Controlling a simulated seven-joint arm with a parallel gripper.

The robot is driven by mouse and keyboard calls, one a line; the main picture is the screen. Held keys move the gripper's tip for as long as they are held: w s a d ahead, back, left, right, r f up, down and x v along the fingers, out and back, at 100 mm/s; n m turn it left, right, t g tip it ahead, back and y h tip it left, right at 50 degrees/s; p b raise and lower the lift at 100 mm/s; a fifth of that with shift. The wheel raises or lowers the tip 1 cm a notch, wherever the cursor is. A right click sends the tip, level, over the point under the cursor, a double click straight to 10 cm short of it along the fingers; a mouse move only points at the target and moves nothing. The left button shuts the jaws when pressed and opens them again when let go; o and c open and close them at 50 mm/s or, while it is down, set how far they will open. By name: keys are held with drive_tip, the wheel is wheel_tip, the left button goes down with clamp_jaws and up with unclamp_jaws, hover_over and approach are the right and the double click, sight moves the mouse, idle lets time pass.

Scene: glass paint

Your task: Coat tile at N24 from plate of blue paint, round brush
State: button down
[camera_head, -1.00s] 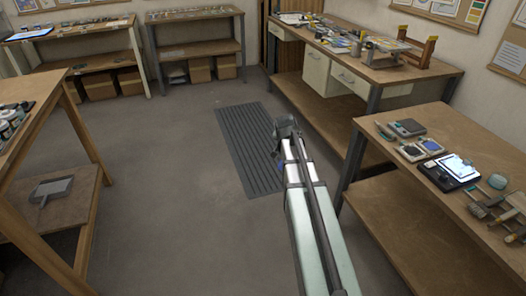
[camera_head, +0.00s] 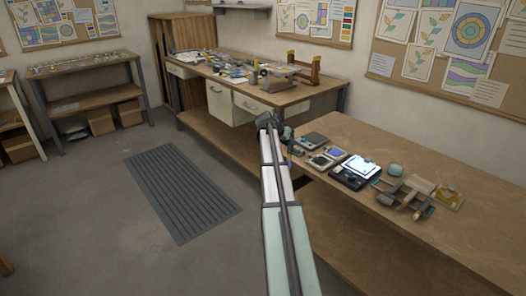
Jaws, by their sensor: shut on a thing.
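My arm reaches away from me, and my gripper (camera_head: 270,122) is at its far end, near the left end of the right-hand table. It is shut on a thin thing, seemingly the round brush (camera_head: 289,150), small and partly hidden by the gripper. A small square plate with a blue face (camera_head: 337,153), seemingly the blue paint, lies on that table to the right of my gripper. I cannot pick out the tile at N24.
The right-hand table (camera_head: 455,215) also holds a dark device with a bright screen (camera_head: 356,170), a grey box (camera_head: 313,140), a rounded pot (camera_head: 395,170) and wooden tools (camera_head: 415,190). A cluttered workbench (camera_head: 290,97) stands behind. A ribbed mat (camera_head: 182,190) lies on the open floor.

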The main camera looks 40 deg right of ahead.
drive_tip(key=s+d+r+m+g, duration=0.2)
drive_tip(key=s+d+r+g, duration=0.2)
drive_tip(key=s+d, duration=0.85)
drive_tip(key=s+d+r+m+g, duration=0.35)
drive_tip(key=s+d, duration=0.65)
drive_tip(key=d, duration=0.6)
drive_tip(key=shift+n+y, duration=0.35)
drive_tip(key=shift+y, duration=0.05)
drive_tip(key=shift+w+a+f, duration=0.1)
drive_tip(key=shift+a+f, duration=0.05)
drive_tip(key=shift+f, duration=0.85)
drive_tip(key=shift+a+f, duration=0.1)
drive_tip(key=shift+f, duration=0.9)
drive_tip(key=shift+f, duration=0.5)
drive_tip(key=shift+w, duration=0.2)
